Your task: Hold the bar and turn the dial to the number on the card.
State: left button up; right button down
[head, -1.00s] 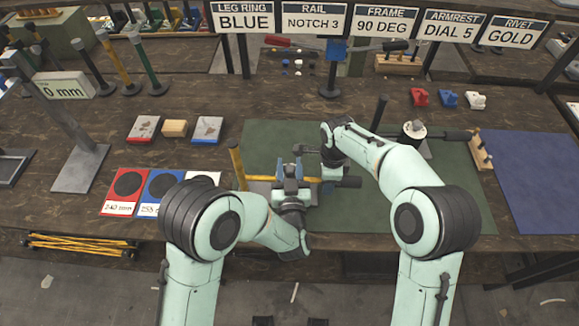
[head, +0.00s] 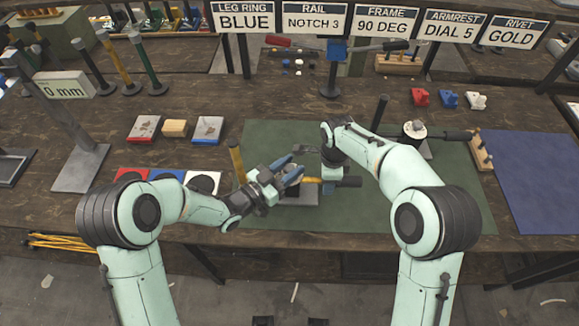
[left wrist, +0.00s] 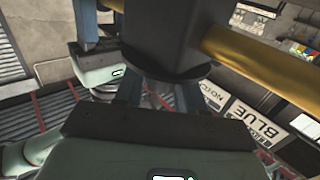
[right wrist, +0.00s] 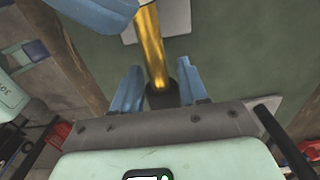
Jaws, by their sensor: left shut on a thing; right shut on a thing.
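A yellow bar (head: 312,181) with a black end (head: 348,181) lies level above the green mat. My right gripper (head: 330,180) is shut on it from above, close to the black end; the bar also shows between its fingers in the right wrist view (right wrist: 152,50). My left gripper (head: 291,171) is shut on a dark round part, seemingly the dial (left wrist: 165,40), beside the right gripper. The dial is mostly hidden by the fingers in the head view, and no numbers on it can be read. The armrest card (head: 450,28) says DIAL 5.
A yellow post (head: 237,162) stands left of my left gripper. Other cards, such as BLUE (head: 243,20), hang at the back. Red and blue blocks (head: 208,130) lie at the left. A blue mat (head: 540,180) is clear at the right.

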pick_arm(q)
jog(key=shift+r+m+g+h, duration=0.1)
jog(key=shift+m+g+h, duration=0.8)
jog(key=shift+g, duration=0.2)
jog(key=o, duration=0.9)
jog(key=shift+o, duration=0.2)
jog(key=v, duration=1.2)
jog(key=shift+w, duration=0.1)
